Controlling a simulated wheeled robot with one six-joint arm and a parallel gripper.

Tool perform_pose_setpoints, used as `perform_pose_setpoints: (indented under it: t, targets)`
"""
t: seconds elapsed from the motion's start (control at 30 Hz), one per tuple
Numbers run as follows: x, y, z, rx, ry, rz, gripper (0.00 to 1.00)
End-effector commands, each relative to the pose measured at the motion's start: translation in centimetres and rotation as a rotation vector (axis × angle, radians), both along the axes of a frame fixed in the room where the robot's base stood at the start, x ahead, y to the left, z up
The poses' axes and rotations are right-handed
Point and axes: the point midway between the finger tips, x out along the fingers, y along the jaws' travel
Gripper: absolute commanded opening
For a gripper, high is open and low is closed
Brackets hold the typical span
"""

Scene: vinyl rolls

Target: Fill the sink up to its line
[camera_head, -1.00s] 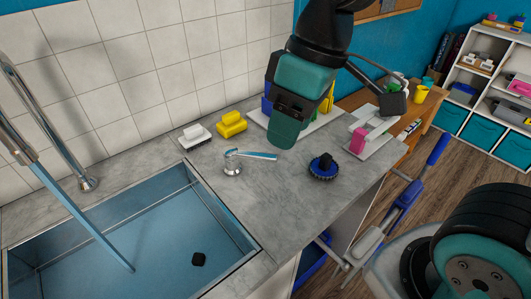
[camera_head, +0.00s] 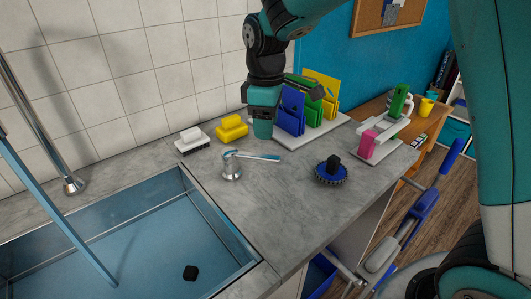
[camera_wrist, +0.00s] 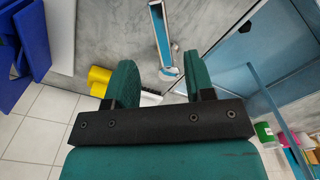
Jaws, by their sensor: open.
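The sink (camera_head: 222,218) is at the lower left, with blue-tinted water (camera_head: 140,262) inside and a thin pale line along its inner walls. A light blue stream (camera_head: 62,222) runs down from the tall metal tap (camera_head: 35,125) into it. A small black block (camera_head: 190,272) shows in the sink. A metal lever with a light blue handle (camera_head: 255,157) stands on the counter beside the sink. My gripper (camera_head: 263,130) is open and empty, above the counter behind the lever. In the wrist view the lever handle (camera_wrist: 160,38) shows beyond my open fingers (camera_wrist: 158,76).
A white brush (camera_head: 191,138) and a yellow sponge-like block (camera_head: 231,128) lie by the tiled wall. A blue round scrubber (camera_head: 331,171) is right of the lever. A pink item (camera_head: 367,144) sits farther right.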

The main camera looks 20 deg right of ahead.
Motion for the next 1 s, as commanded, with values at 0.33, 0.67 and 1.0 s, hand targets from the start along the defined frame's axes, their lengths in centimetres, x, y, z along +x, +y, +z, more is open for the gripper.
perform_pose_setpoints:
  t: [0.33, 0.67, 1.0]
  targets:
    - [0.0, 0.0, -6.6, 0.0, 0.002, -0.001, 0.49]
    - [0.0, 0.0, -8.1, 0.0, -0.001, -0.001, 0.49]
    - [0.0, 0.0, -8.1, 0.0, -0.001, -0.001, 0.05]
